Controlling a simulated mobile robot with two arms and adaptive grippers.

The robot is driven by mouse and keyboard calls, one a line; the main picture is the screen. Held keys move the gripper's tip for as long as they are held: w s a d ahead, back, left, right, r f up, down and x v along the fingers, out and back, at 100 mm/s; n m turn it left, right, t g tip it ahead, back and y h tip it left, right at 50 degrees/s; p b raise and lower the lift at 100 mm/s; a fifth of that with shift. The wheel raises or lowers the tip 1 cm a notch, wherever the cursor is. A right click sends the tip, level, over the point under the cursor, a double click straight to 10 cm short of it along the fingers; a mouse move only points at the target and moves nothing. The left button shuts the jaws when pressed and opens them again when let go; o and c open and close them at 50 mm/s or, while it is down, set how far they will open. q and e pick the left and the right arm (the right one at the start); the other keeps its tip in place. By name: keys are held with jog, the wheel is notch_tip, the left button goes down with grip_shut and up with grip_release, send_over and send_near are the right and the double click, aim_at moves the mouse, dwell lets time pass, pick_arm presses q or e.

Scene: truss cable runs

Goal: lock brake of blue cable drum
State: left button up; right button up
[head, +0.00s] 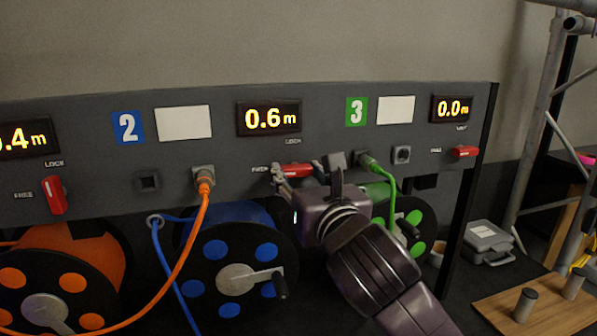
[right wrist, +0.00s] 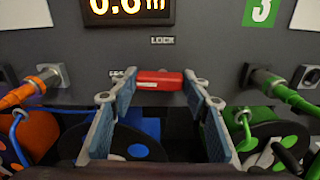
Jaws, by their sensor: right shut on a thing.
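The blue cable drum (head: 268,252) stands under the panel, with a silver crank on its face; it is partly hidden in the right wrist view. Its red brake lever (head: 297,170) lies horizontally on the panel below the 0.6 m display (head: 269,118). The label "LOCK" is above the lever and "FREE" at its left. My right gripper (right wrist: 160,88) is shut on the lever, one finger at each end of the red bar (right wrist: 160,80). My left gripper is not in view.
At left, the orange drum (head: 110,262) has a vertical red lever (head: 54,195). An orange cable (head: 190,245) is plugged in at the panel and hangs before the blue drum. Near my right gripper, a green cable (head: 391,190) is plugged in. A grey case (head: 487,245) stands at right.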

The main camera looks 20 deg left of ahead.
jog(key=m+p, duration=0.2)
jog(key=shift+r+m, duration=0.15)
jog(key=shift+m, duration=0.25)
jog(key=m+p, duration=0.1)
jog(key=m, duration=0.3)
jog(key=shift+d+m+p, duration=0.1)
jog(key=shift+m+p, duration=0.2)
jog(key=shift+p, duration=0.05)
jog(key=m+p, duration=0.1)
jog(key=m, duration=0.4)
jog(key=shift+w+p, duration=0.1)
jog(key=shift+p, duration=0.25)
jog(key=shift+d+m+p, duration=0.15)
jog(key=shift+m+p, duration=0.4)
jog(key=shift+m, duration=1.85)
jog(key=o, duration=1.2)
jog(key=shift+c, duration=0.2)
